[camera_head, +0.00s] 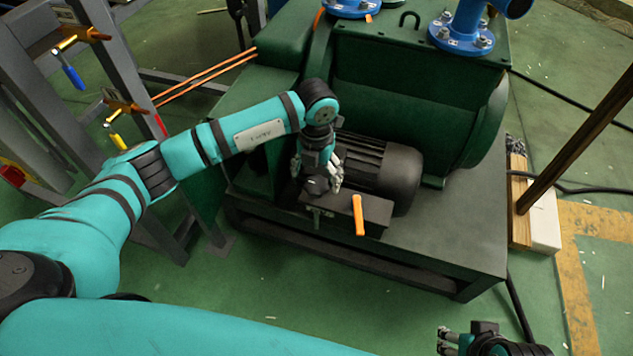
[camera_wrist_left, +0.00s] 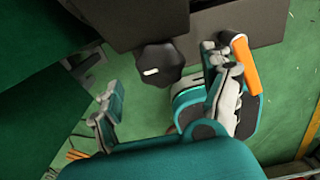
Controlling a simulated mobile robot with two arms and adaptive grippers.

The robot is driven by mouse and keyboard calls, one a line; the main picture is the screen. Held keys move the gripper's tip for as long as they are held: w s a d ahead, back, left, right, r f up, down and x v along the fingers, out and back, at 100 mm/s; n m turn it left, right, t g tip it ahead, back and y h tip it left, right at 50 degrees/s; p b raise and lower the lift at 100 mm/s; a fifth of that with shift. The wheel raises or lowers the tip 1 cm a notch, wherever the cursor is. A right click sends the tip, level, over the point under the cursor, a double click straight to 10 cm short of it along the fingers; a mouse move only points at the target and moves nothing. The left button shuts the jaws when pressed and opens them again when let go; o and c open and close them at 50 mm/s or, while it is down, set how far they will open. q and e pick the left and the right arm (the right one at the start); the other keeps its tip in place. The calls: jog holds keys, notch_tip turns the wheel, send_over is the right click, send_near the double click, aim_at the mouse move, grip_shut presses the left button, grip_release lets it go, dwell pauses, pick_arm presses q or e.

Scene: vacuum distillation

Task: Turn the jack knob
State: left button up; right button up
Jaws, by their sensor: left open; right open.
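The black lobed knob (camera_wrist_left: 158,64) with a white mark sits on the side of a dark box in the left wrist view. In the head view the knob (camera_head: 317,186) is partly covered by my left gripper (camera_head: 320,176). In the left wrist view my left gripper (camera_wrist_left: 165,88) is open. Its fingers are spread to either side of the knob, and no contact shows. My right gripper (camera_head: 444,341) is open and empty at the bottom right of the head view, far from the knob.
An orange lever (camera_head: 358,215) hangs on the same box, close to my left gripper's right finger in the wrist view. A black ribbed motor (camera_head: 385,170) and a green machine (camera_head: 420,95) stand behind. A grey frame (camera_head: 115,70) stands at left. Green floor in front is clear.

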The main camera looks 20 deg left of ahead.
aim_at(317, 186)
pick_arm(q)
jog(key=shift+f, duration=1.3)
pick_arm(e)
jog(key=shift+f, duration=0.35)
pick_arm(q)
jog(key=c, duration=1.2)
jog(key=shift+m, duration=0.4)
jog(key=m+b, duration=0.1)
jog(key=m, duration=0.4)
jog(key=shift+b, duration=0.3)
jog(key=shift+m+b, duration=0.35)
jog(key=shift+m, duration=1.25)
pick_arm(e)
jog(key=shift+w+a+t+y, duration=0.1)
jog(key=shift+w+a+t, duration=0.15)
jog(key=shift+w+t, duration=0.4)
jog(key=shift+w+a+t+y, duration=0.1)
jog(key=shift+w+a+t, duration=0.1)
jog(key=shift+w, duration=0.7)
jog(key=shift+w+a+t+y, duration=0.1)
jog(key=shift+w+a+t, duration=0.15)
jog(key=shift+w+t, duration=0.4)
jog(key=shift+w, duration=0.15)
